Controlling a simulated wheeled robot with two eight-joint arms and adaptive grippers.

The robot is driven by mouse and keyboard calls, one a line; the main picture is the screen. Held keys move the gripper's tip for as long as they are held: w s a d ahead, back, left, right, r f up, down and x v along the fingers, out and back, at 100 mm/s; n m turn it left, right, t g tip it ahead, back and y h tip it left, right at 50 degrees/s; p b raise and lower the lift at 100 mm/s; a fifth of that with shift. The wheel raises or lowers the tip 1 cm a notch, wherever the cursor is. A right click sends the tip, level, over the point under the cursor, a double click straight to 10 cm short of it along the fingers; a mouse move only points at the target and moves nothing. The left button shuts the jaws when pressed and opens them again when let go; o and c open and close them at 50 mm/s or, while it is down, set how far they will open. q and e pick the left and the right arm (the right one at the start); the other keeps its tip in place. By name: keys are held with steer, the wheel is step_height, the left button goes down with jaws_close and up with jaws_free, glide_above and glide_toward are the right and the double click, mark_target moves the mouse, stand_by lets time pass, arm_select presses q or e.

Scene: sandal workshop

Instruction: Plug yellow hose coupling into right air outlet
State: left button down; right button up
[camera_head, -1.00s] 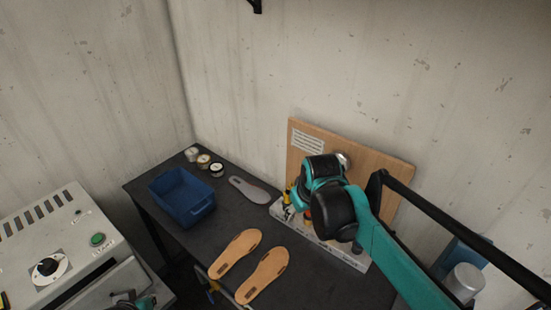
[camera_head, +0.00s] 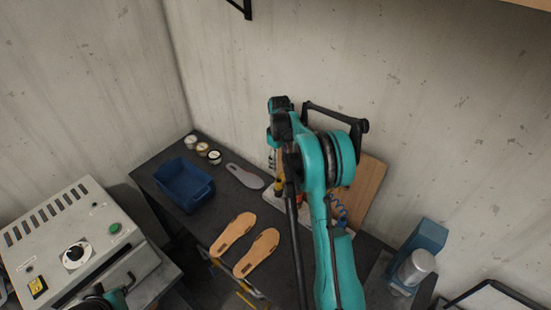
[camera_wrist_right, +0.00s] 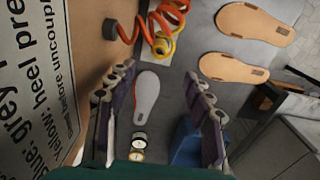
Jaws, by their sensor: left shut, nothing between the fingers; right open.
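My right gripper (camera_head: 272,155) is raised at the back wall by the wooden board (camera_head: 368,188). In the right wrist view its two fingers (camera_wrist_right: 158,112) are wide apart with nothing between them. A yellow hose coil with a yellow coupling end (camera_wrist_right: 161,46) lies at a pale strip, beyond the fingers and apart from them. In the head view a small yellow part (camera_head: 279,186) shows just below the right gripper. My arm hides much of the board, and I cannot make out the right air outlet. My left gripper (camera_head: 112,298) is low at the left by the grey machine, shut and partly cut off.
A blue bin (camera_head: 208,190), several small tins (camera_head: 203,149), a grey insole (camera_head: 244,176) and two tan soles (camera_head: 245,246) are on the dark table. A blue coiled hose (camera_head: 338,208) hangs by the board. A printed label (camera_wrist_right: 30,80) fills the wrist view's left side.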

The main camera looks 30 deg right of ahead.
mark_target(279, 178)
steer(key=shift+f+b, duration=0.7)
steer(key=shift+f, duration=0.65)
step_height(279, 178, down, 10)
steer(key=b, duration=0.7)
steer(key=c, duration=1)
step_height(279, 178, up, 13)
steer(key=p, duration=0.6)
steer(key=shift+c, duration=0.2)
